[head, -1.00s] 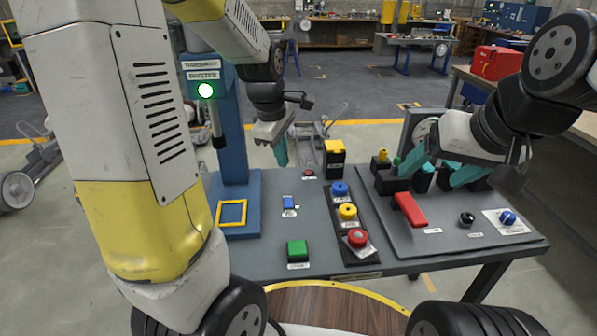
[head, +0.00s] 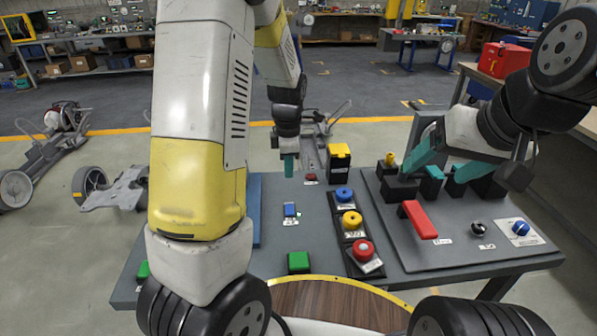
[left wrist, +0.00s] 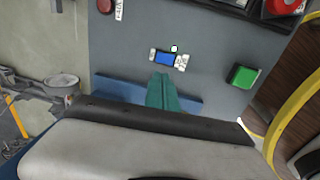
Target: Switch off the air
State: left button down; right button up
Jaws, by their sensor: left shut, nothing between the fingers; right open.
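A small blue switch (head: 290,210) sits on the grey table panel, with white label plates beside it. It also shows in the left wrist view (left wrist: 165,58), with a small pale light next to it. I cannot read which control is marked for the air. My left gripper (head: 289,165) is shut and empty, pointing down above the table behind the switch in the head view. In the left wrist view its teal fingertips (left wrist: 160,80) appear just short of the switch; contact cannot be told. My right gripper (head: 440,170) is open over the right-hand panel.
Blue (head: 343,195), yellow (head: 351,221) and red (head: 363,250) round controls stand in a row. A green button (head: 299,262), a red lever (head: 418,219), a black knob (head: 478,228) and a blue knob (head: 520,228) are nearby. A yellow-topped box (head: 339,156) stands behind.

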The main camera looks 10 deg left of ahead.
aim_at(289, 207)
pick_arm(q)
jog(key=f, duration=0.4)
jog(key=w+f, duration=0.1)
jog(key=f, duration=0.8)
jog(key=shift+w+a, duration=0.25)
jog(key=shift+f+g, duration=0.25)
jog(key=shift+g, duration=0.05)
jog(key=shift+s, duration=0.15)
